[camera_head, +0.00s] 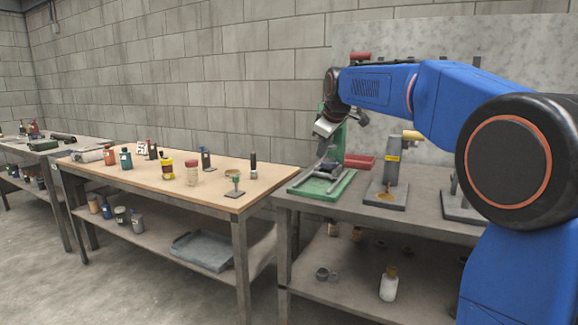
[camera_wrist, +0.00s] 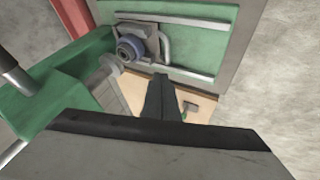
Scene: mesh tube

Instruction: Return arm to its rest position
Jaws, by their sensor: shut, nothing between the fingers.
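My blue arm reaches in from the right in the head view. My gripper (camera_head: 324,152) hangs just above the green-based stand (camera_head: 320,189) on the grey table. In the wrist view my gripper (camera_wrist: 160,82) shows as dark fingers close together and shut, with nothing held. Beyond them are a green plate with metal rails (camera_wrist: 193,38) and a round blue-grey part (camera_wrist: 128,48) on it. A gap between fingertips and stand is hard to judge.
The wooden-topped table (camera_head: 140,174) at left holds several bottles and small tools. Right of the green stand is a grey stand with a yellow label (camera_head: 393,158). A block wall stands close behind the tables.

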